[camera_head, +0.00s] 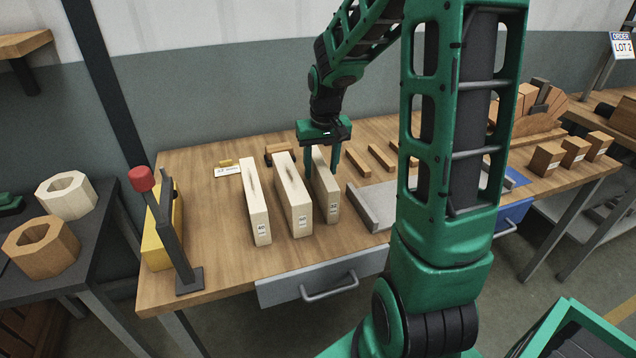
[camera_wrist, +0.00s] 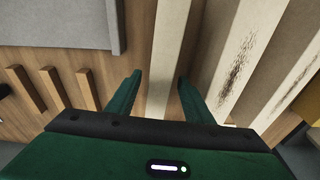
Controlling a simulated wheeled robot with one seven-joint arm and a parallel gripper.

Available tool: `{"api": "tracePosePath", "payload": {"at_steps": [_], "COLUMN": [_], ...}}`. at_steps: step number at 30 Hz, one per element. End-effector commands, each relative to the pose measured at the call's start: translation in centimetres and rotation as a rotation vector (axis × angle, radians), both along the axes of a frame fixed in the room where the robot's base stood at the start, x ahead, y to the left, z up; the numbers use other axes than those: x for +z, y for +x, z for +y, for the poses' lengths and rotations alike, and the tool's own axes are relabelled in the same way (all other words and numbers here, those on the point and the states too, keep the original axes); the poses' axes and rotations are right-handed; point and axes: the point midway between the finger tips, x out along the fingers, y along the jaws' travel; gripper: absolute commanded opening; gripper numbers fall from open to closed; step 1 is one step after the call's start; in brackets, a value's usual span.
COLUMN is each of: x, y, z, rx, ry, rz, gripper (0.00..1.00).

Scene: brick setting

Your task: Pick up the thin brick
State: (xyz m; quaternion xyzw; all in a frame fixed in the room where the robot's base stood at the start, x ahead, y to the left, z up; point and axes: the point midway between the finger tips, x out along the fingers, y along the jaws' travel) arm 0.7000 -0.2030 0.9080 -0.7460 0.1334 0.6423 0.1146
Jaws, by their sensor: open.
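Three pale, upright bricks stand side by side on the wooden table, each with a small number label on its near end. The rightmost looks like the thin brick (camera_head: 327,193); the middle brick (camera_head: 294,195) and the left brick (camera_head: 256,206) look thicker. My green gripper (camera_head: 322,166) is over the thin brick, pointing down, with a finger on each side of it. In the wrist view the thin brick (camera_wrist: 166,62) runs between the two open fingers (camera_wrist: 158,84). Gaps show between the brick and both fingers there. The right finger lies between it and the neighbouring brick (camera_wrist: 232,62).
A grey tray (camera_head: 372,212) lies right of the bricks, with small wooden strips (camera_head: 381,158) behind it. A black post with a red knob (camera_head: 141,179) and a yellow block (camera_head: 158,240) stand at the left end. Bare table lies left of the bricks.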

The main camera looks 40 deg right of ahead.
Motion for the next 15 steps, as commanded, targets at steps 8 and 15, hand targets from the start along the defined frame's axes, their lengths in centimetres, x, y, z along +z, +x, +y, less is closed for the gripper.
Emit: {"api": "tracePosePath", "payload": {"at_steps": [8, 15], "x": [0.03, 0.04], "y": [0.0, 0.0], "z": [-0.01, 0.0], "rx": [0.0, 0.0], "ry": [0.0, 0.0], "rz": [0.0, 0.0], "gripper": [0.09, 0.0]}}
